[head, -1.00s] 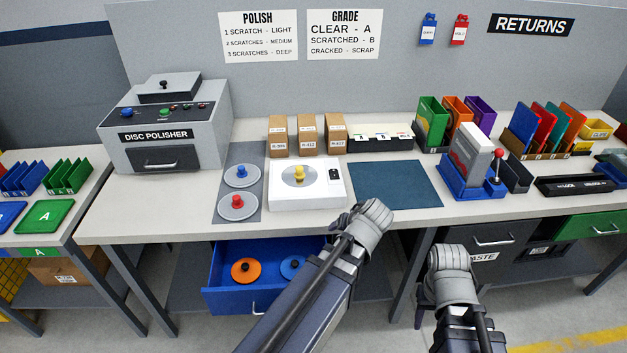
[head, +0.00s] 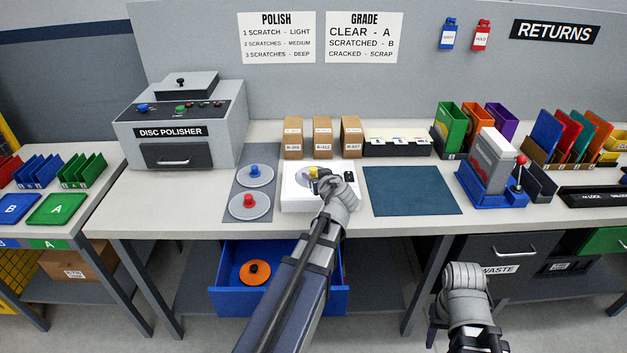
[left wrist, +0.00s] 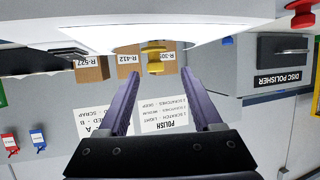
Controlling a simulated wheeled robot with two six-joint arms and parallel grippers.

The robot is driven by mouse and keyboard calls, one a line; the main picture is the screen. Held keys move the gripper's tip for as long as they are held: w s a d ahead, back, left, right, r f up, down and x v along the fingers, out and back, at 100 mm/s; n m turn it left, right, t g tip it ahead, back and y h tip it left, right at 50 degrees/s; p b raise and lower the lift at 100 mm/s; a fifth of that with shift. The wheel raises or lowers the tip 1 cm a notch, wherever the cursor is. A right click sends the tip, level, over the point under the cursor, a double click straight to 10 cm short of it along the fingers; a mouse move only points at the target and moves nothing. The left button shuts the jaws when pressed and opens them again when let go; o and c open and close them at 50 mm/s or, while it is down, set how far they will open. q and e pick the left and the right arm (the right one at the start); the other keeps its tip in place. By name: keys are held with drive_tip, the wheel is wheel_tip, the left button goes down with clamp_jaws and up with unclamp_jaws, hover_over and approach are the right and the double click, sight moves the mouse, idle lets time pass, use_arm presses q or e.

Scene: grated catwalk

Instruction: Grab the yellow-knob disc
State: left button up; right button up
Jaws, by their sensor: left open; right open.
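The yellow knob (head: 313,172) stands on a disc lying on the white box (head: 318,205) on the bench. My left gripper (head: 319,184) is right beside the knob and hides part of the disc and box. In the left wrist view, which looks upside down, the yellow knob (left wrist: 157,62) shows between and beyond the two open fingers of my left gripper (left wrist: 158,72), with no visible grip on it. My right gripper (head: 437,322) is low in front of the bench, away from the disc; its fingers are mostly hidden by the wrist.
A grey mat left of the box holds a blue-knob disc (head: 255,175) and a red-knob disc (head: 249,205). Small cardboard boxes (head: 322,140) stand behind. The blue mat (head: 412,190) is bare. An open blue drawer (head: 229,299) below holds an orange disc (head: 255,273).

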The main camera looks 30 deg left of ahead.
sight(315, 171)
use_arm(q)
drive_tip(key=shift+w+d+b+x, duration=0.15)
drive_tip(key=shift+b+x, duration=0.35)
drive_tip(key=shift+x, duration=0.95)
drive_tip(key=shift+w+d+b+x, duration=0.15)
drive_tip(key=shift+b+x, duration=0.35)
drive_tip(key=shift+x, duration=0.95)
drive_tip(key=shift+s, duration=0.15)
clamp_jaws()
